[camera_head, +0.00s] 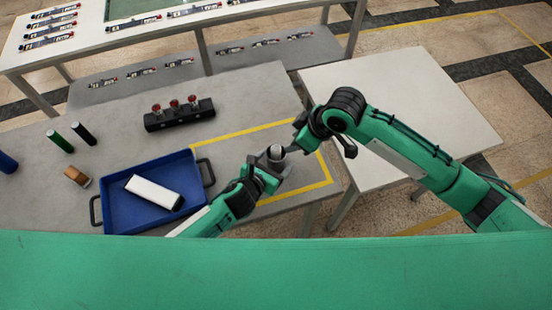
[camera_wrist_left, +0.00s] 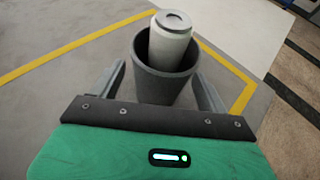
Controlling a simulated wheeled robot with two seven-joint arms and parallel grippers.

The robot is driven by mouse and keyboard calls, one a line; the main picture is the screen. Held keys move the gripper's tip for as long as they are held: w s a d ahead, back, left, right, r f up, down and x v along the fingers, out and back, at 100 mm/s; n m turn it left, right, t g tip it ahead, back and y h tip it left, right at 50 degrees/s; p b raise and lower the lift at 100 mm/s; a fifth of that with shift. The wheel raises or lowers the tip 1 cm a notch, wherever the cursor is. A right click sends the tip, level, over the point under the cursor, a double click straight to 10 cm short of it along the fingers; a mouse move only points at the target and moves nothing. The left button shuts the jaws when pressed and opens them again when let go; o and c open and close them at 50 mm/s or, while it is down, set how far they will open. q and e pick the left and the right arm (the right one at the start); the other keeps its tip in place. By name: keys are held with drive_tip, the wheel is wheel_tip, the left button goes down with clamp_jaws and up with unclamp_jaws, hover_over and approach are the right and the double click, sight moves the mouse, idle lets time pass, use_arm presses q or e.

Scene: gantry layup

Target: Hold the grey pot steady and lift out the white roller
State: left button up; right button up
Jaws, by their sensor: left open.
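The grey pot (camera_wrist_left: 160,88) stands upright on the grey table inside a yellow taped outline. The white roller (camera_wrist_left: 170,42) stands in it, leaning slightly, with its upper part above the rim; its lower part is hidden. In the head view the roller (camera_head: 276,153) shows as a small pale end. My left gripper (camera_head: 269,172) is at the pot; the left wrist view shows its open fingers (camera_wrist_left: 162,80) on either side of the pot, with gaps visible. My right gripper (camera_head: 298,134) is beside and slightly above the pot; its fingers are too small and hidden to read.
A blue tray (camera_head: 112,211) holding a white block (camera_head: 154,192) lies left of my left arm. A black rack (camera_head: 180,117) with red-topped items stands behind it. A bare pale table (camera_head: 400,85) stands right.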

use_arm(q)
drive_tip(key=shift+x, duration=0.85)
drive_tip(key=c, duration=1.1)
drive_tip(key=shift+o, duration=0.2)
